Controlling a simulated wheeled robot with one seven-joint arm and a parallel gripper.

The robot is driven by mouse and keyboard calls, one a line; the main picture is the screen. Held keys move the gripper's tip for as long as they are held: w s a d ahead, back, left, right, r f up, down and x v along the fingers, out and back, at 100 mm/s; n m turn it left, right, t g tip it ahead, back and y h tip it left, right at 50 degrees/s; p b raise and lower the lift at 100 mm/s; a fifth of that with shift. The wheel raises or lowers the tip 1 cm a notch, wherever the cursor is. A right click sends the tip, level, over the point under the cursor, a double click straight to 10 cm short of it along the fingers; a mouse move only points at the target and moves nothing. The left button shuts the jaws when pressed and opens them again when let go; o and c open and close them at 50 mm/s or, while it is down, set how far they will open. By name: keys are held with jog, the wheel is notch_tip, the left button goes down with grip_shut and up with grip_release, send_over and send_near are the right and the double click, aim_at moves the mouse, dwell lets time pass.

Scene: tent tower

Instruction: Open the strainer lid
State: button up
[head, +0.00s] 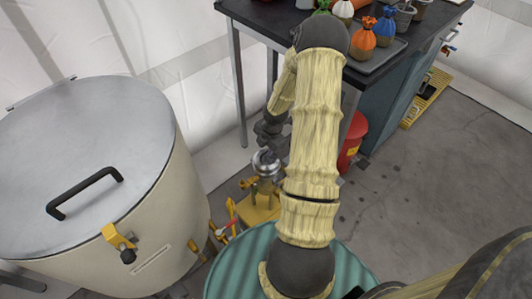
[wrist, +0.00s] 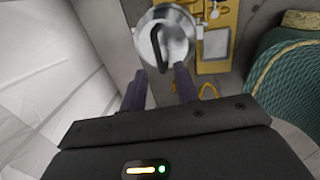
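The strainer lid (wrist: 178,30) is a small round shiny metal disc with a black bar handle (wrist: 157,45), at the top middle of the wrist view. The lid looks closed. My gripper (wrist: 161,71) has its two dark fingers spread apart, with the near end of the handle close to the gap between the fingertips. I cannot tell whether they touch. In the head view the small metal strainer (head: 266,163) sits on a yellow stand (head: 259,208), just below my dark gripper (head: 270,130), partly hidden by my arm.
A large cream vessel (head: 160,215) with a flat grey lid (head: 85,150) and black handle stands at left. A dark table (head: 262,18) with colourful tied sacks is at the back. A red container (head: 353,140) stands beside my arm.

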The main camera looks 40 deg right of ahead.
aim_at(267, 158)
jog(key=shift+w+f, duration=0.15)
jog(key=shift+f, duration=0.45)
jog(key=shift+w+f, duration=0.15)
jog(key=shift+f, duration=0.45)
jog(key=shift+s, duration=0.1)
jog(key=shift+c, duration=0.2)
grip_shut()
jog(key=shift+r, duration=0.1)
